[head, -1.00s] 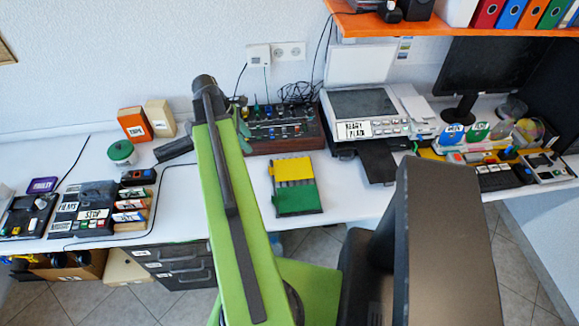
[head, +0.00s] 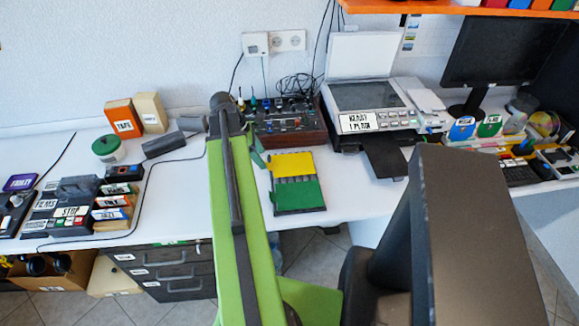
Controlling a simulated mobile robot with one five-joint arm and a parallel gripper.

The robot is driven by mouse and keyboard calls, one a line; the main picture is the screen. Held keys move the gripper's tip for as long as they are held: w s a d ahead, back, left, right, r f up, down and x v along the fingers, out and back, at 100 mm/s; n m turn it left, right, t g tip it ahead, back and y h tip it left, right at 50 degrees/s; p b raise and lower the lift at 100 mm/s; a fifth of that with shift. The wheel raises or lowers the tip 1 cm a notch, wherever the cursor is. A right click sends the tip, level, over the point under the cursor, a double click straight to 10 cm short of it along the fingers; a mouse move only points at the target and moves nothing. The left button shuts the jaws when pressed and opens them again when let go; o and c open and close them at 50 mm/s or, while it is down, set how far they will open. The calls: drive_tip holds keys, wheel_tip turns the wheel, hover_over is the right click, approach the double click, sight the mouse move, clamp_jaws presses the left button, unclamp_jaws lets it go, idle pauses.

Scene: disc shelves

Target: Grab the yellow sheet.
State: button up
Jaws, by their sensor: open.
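The yellow sheet (head: 293,165) lies at the back of a dark tray (head: 322,208) on the white desk, right of my arm. A green sheet (head: 298,195) lies in front of it, with a grey slotted strip between them. My green arm reaches forward over the desk, its end left of and slightly beyond the yellow sheet. My gripper (head: 256,150) is mostly hidden behind the arm's end; a green part of it shows at the right, near the tray's back left corner. It is open, and the yellow sheet lies apart in the tray.
A control box with knobs (head: 290,124) stands behind the tray. A printer (head: 368,95) with its lid up stands to the right, its dark output tray (head: 384,157) sticking forward. Labelled boxes and a green-lidded jar (head: 107,147) are at the left. The desk around the tray is mostly clear.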

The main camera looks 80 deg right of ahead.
drive_tip(key=b+x, duration=0.2)
drive_tip(key=x, duration=0.1)
drive_tip(key=shift+w+f, duration=0.1)
drive_tip(key=shift+f, duration=0.25)
drive_tip(key=shift+r, duration=0.15)
clamp_jaws()
drive_tip(key=shift+r, duration=0.1)
wheel_tip(320, 180, up, 4)
drive_tip(key=p, duration=0.4)
drive_tip(key=shift+r+p, duration=0.25)
drive_tip(key=shift+p, duration=0.15)
drive_tip(key=s+d+r+p, duration=0.2)
drive_tip(key=s+r+p, duration=0.4)
drive_tip(key=s, duration=0.5)
drive_tip(key=shift+s, duration=0.3)
